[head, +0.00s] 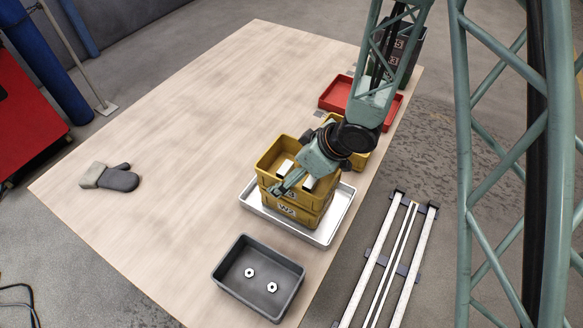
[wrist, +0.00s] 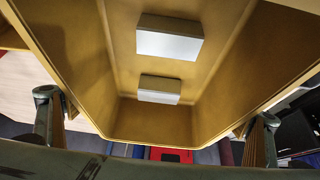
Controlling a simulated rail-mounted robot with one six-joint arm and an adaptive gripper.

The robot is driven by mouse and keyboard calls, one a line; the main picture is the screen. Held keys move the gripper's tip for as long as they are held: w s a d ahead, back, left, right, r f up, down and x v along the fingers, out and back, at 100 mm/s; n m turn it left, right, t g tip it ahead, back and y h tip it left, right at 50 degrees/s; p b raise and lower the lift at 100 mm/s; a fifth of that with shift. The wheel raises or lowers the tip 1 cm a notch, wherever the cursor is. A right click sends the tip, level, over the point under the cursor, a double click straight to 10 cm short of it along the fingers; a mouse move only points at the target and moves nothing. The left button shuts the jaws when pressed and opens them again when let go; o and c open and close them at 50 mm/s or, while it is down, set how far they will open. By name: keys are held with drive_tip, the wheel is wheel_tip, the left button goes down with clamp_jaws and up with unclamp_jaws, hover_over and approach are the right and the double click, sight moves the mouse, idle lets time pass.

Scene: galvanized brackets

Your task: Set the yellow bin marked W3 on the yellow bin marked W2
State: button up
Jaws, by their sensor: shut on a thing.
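The yellow bin marked W3 (head: 268,168) is upright directly above the yellow bin marked W2 (head: 287,222), lined up with it. I cannot tell whether it rests fully on it or hangs just above. My gripper (head: 290,180) is shut on the W3 bin, and partly covers its label and opening. In the wrist view the fingers are at the left and right of the W3 bin (wrist: 150,120). Two pale grey blocks (wrist: 170,42) lie inside it. The W2 bin stands in a white tray (head: 325,233).
Another yellow bin (head: 361,160) stands behind, partly hidden by my arm. A red tray (head: 335,93) and dark stacked bins (head: 413,57) are farther back. A grey bin with two nuts (head: 228,282) is in front. An oven mitt (head: 115,178) lies left; the table's middle left is clear.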

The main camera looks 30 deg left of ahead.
drive_tip(key=shift+w+a, duration=0.2)
drive_tip(key=shift+w, duration=0.05)
drive_tip(key=shift+w+a, duration=0.25)
drive_tip(key=shift+w, duration=0.05)
drive_tip(key=shift+w+a+f+b, duration=0.1)
drive_tip(key=shift+w+f+b, duration=0.2)
drive_tip(key=shift+f+b, duration=0.55)
drive_tip(key=shift+s+f+b, duration=0.1)
drive_tip(key=shift+f+b, duration=0.85)
drive_tip(key=shift+f, duration=0.6)
drive_tip(key=o, duration=0.8)
drive_tip(key=shift+r, duration=0.1)
